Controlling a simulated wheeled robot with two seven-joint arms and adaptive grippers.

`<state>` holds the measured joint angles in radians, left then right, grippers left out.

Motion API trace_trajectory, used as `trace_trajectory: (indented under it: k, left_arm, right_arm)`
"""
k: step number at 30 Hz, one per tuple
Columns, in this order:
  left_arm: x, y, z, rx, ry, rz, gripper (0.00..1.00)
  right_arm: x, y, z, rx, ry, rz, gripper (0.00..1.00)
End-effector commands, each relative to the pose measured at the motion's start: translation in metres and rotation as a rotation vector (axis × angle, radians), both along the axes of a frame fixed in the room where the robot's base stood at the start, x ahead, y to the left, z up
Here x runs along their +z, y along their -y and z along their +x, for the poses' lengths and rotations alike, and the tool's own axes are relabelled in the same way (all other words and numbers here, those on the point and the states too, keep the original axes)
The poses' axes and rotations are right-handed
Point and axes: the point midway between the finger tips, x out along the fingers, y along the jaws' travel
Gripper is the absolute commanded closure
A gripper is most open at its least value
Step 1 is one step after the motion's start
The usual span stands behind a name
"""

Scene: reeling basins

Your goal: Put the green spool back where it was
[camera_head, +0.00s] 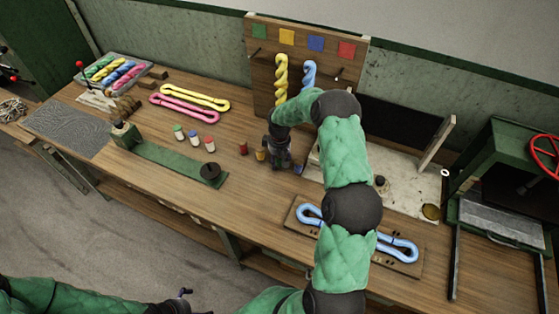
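A small white jar or spool with a green top (178,132) stands on the bench at the left end of a short row. Farther right, a red spool (243,147), a yellow spool (260,154) and a blue spool (298,169) stand in a second row. My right gripper (279,160) points down between the yellow and blue ones, low over the bench. Its fingers are small and dark, and whether they hold anything is hidden; no green spool shows clearly there. My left arm is at the bottom left, its gripper (184,300) partly cut off by the frame edge.
Blue-topped (194,137) and red-topped (210,144) pieces stand beside the green-topped one. A green strip (165,163) lies in front. Yellow (281,78) and blue (309,74) skeins hang on the back board (262,72). A blue skein (398,249) lies on a wooden board, partly behind my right arm.

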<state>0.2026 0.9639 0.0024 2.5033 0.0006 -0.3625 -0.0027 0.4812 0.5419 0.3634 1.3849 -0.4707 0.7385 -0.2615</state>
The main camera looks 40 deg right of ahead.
Motion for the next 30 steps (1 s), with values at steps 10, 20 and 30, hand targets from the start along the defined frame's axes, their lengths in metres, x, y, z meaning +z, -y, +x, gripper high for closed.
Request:
trace_trajectory:
  k: [10,20,30]
  left_arm:
    - [0.001,0.000,0.000,0.000,0.000,0.000,0.00]
    - [0.009,0.000,0.000,0.000,0.000,0.000,0.00]
    - [0.017,0.000,0.000,0.000,0.000,0.000,0.00]
  right_arm:
    - [0.001,0.000,0.000,0.000,0.000,0.000,0.41]
    - [0.045,0.000,0.001,-0.001,0.004,-0.002,0.41]
    - [0.107,0.000,0.000,0.000,0.002,-0.001,0.41]
